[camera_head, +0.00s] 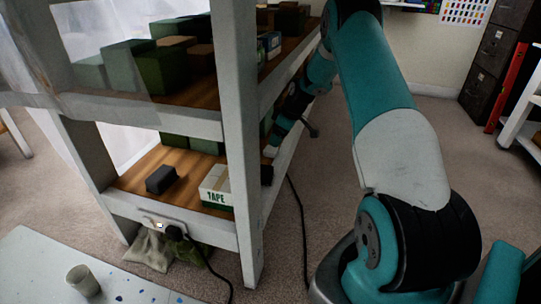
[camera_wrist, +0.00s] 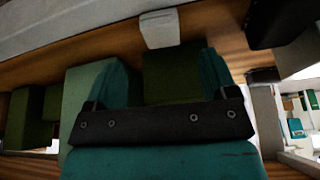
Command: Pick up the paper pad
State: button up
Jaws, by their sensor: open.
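I cannot pick out the paper pad with certainty in either view. In the wrist view, a small pale grey-white block (camera_wrist: 158,28) lies on the brown shelf board, beyond my fingertips; it may be the pad, but no marking shows. My gripper (camera_wrist: 162,72) has its two teal fingers spread apart. A dark green block (camera_wrist: 172,75) shows between and beyond them, with no visible grip on it. In the head view, my arm reaches to the right side of the shelf unit, and my gripper is largely hidden around the lower shelf.
The white shelf post (camera_head: 240,150) stands close to my arm. The lower shelf holds a TAPE box (camera_head: 216,196), a dark block (camera_head: 161,179) and green blocks (camera_head: 205,145). A power strip (camera_head: 165,226) with a black cable (camera_head: 304,230) is nearby.

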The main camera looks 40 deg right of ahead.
aim_at(272, 149)
jog(key=b+x, duration=0.3)
jog(key=x, duration=0.3)
jog(key=shift+a+f+b, duration=0.1)
jog(key=shift+f+b, duration=0.15)
jog(key=shift+b, duration=0.05)
jog(key=shift+r, duration=0.1)
jog(key=c, duration=1)
jog(key=shift+r, duration=0.1)
jog(key=shift+r+p, duration=0.95)
jog(key=shift+p, duration=0.15)
notch_tip(272, 149, up, 2)
jog(key=shift+p, duration=1.05)
jog(key=s+d+p, duration=0.2)
jog(key=s+d, duration=0.2)
jog(key=s, duration=0.4)
jog(key=s+d+p, duration=0.2)
jog(key=s+d, duration=0.1)
jog(key=s, duration=0.5)
jog(key=shift+d+f, duration=0.3)
jog(key=shift+d, duration=0.1)
